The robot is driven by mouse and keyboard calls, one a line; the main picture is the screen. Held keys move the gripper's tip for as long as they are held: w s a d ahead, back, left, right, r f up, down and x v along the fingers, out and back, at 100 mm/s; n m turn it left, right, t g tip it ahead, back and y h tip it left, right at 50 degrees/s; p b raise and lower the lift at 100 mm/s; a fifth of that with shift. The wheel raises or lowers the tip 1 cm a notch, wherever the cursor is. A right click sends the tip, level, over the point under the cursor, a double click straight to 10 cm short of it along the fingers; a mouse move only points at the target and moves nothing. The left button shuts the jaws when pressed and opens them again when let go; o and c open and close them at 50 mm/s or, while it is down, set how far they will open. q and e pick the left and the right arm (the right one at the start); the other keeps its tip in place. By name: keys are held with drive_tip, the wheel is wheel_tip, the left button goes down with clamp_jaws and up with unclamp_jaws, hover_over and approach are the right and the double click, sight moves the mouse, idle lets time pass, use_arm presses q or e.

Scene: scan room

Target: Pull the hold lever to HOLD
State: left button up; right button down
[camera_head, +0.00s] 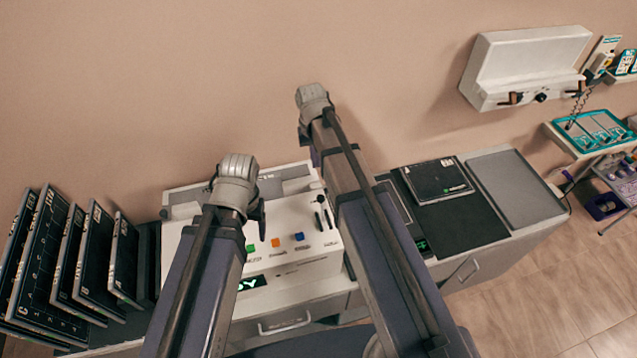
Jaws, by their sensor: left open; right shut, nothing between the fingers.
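A white console (290,262) stands against the wall, with a green, an orange and a blue button on its sloping face. A small black lever (321,200) with a round knob stands near the console's right side, beside two short dark slots. I take it for the hold lever, but its label is too small to read. My two arms reach up over the console from the bottom, the right one passing just right of the lever. A green-lit display on the console front is partly covered by my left arm.
Several dark panels (75,256) stand in a rack at the left. A dark cassette (438,179) lies on a black mat (463,222) on the right counter, beside an empty grey tray (514,187). A white wall unit (527,62) hangs at upper right. The floor at lower right is clear.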

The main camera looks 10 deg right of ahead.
sight(322, 209)
use_arm(q)
drive_tip(key=shift+f, duration=0.1)
use_arm(e)
drive_tip(key=shift+f, duration=0.15)
use_arm(q)
wheel_tip(322, 209, down, 10)
drive_tip(key=b, duration=1)
drive_tip(key=shift+f, duration=0.15)
use_arm(e)
drive_tip(key=f, duration=1)
drive_tip(key=shift+d+f, duration=0.1)
drive_tip(key=shift+d, duration=0.2)
use_arm(q)
drive_tip(key=shift+r+p, duration=0.65)
drive_tip(key=shift+r, duration=0.3)
use_arm(e)
drive_tip(key=s, duration=0.1)
drive_tip(key=s+r, duration=0.2)
drive_tip(key=s, duration=0.1)
drive_tip(key=shift+a, duration=0.25)
drive_tip(key=shift+w+f, duration=0.1)
